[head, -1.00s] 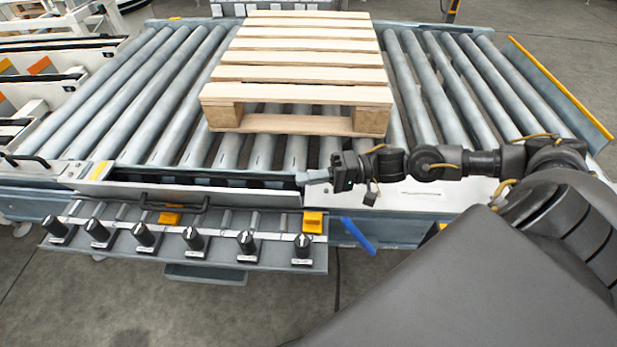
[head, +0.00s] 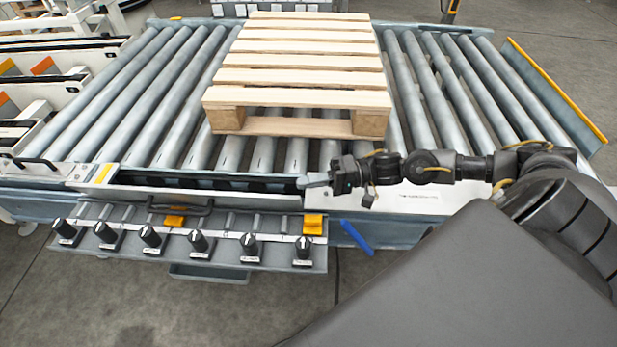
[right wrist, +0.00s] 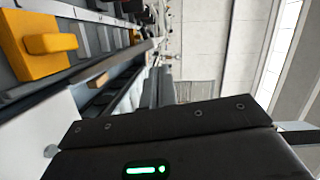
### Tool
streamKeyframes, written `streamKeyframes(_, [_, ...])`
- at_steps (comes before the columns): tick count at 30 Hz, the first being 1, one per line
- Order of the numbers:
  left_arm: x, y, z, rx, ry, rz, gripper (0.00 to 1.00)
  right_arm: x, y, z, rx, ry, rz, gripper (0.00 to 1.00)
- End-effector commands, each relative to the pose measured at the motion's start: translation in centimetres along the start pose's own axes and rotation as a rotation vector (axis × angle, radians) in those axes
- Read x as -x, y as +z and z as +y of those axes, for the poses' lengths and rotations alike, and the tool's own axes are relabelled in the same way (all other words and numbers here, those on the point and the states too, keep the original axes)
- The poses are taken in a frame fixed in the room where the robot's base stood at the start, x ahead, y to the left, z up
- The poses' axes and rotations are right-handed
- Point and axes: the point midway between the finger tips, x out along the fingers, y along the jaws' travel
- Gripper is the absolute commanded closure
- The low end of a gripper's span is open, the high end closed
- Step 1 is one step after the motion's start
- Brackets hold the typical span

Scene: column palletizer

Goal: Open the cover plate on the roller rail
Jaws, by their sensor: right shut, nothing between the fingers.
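The cover plate (head: 225,196) runs along the front side of the roller rail. It shows as a thin pale strip, nearly edge-on, with its dark handle (head: 180,209) below. A long dark slot (head: 220,183) lies open to view just above it. My right gripper (head: 306,182) is shut with nothing in it. Its grey fingertips are at the right end of the slot, close to the plate's right end; I cannot tell if they touch it. The right wrist view shows mostly my dark gripper body, and the plate is not clear there. My left gripper is not in view.
A wooden pallet (head: 300,73) sits on the rollers behind the slot. Below the plate hangs a panel (head: 190,243) with several black knobs and two yellow latches; one latch (right wrist: 40,45) shows in the right wrist view. A blue lever (head: 356,237) sticks out right of the panel.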

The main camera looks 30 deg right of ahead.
Motion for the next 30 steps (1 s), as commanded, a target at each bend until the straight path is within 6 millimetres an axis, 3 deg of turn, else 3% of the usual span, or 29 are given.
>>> streamKeyframes(13, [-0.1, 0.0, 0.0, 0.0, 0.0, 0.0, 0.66, 0.9, -0.1, 0.1, 0.0, 0.002, 0.003, 1.0])
streamKeyframes(24, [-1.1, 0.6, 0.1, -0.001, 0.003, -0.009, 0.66, 7.8, 0.0, 0.1, -0.003, 0.006, 0.001, 1.0])
streamKeyframes(30, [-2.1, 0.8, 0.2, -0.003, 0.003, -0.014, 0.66, 10.2, 0.0, 0.1, -0.002, 0.002, 0.001, 1.0])
